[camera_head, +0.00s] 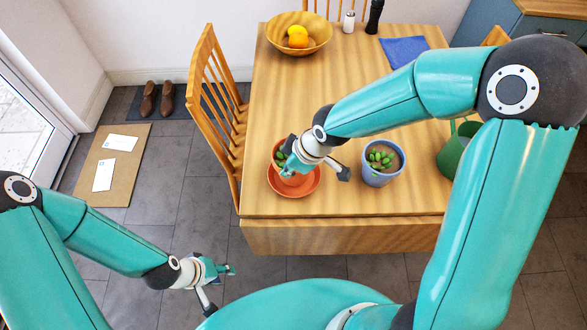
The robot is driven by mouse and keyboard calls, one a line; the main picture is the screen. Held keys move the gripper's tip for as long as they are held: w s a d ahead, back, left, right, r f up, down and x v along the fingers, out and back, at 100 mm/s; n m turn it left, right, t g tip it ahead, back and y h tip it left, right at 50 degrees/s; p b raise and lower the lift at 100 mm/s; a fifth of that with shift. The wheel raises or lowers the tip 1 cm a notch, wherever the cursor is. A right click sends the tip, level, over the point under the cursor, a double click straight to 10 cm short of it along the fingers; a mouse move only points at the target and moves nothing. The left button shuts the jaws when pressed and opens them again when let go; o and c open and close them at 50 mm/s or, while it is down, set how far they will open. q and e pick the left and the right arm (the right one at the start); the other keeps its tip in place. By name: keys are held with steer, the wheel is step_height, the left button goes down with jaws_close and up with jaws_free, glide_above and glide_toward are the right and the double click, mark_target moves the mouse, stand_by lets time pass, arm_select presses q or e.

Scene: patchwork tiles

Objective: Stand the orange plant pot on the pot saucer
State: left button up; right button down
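The orange plant pot (276,151) with a green succulent shows partly behind my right gripper (314,172), at the near left of the table. The orange pot saucer (309,187) is on the table (350,205) just below the pot in the picture. The pot overlaps the saucer's far side; whether it rests on it or hangs above it is hidden. My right gripper's fingers are spread, one over the pot and saucer, the other to the right above bare wood. My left gripper (221,287) is open and empty over the floor, left of the table's front edge.
A blue-grey pot (381,177) with a succulent stands right of the saucer. A green watering can (455,155) is further right. A fruit bowl (276,37), shakers and a blue cloth (403,51) are at the back. A chair (212,90) stands at the left. The table's middle is clear.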

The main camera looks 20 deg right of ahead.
steer(key=shift+w+f, duration=0.1)
steer(key=shift+f, duration=0.6)
steer(key=c, duration=1.3)
jaws_free()
steer(key=v, duration=1.2)
steer(key=shift+s, duration=0.2)
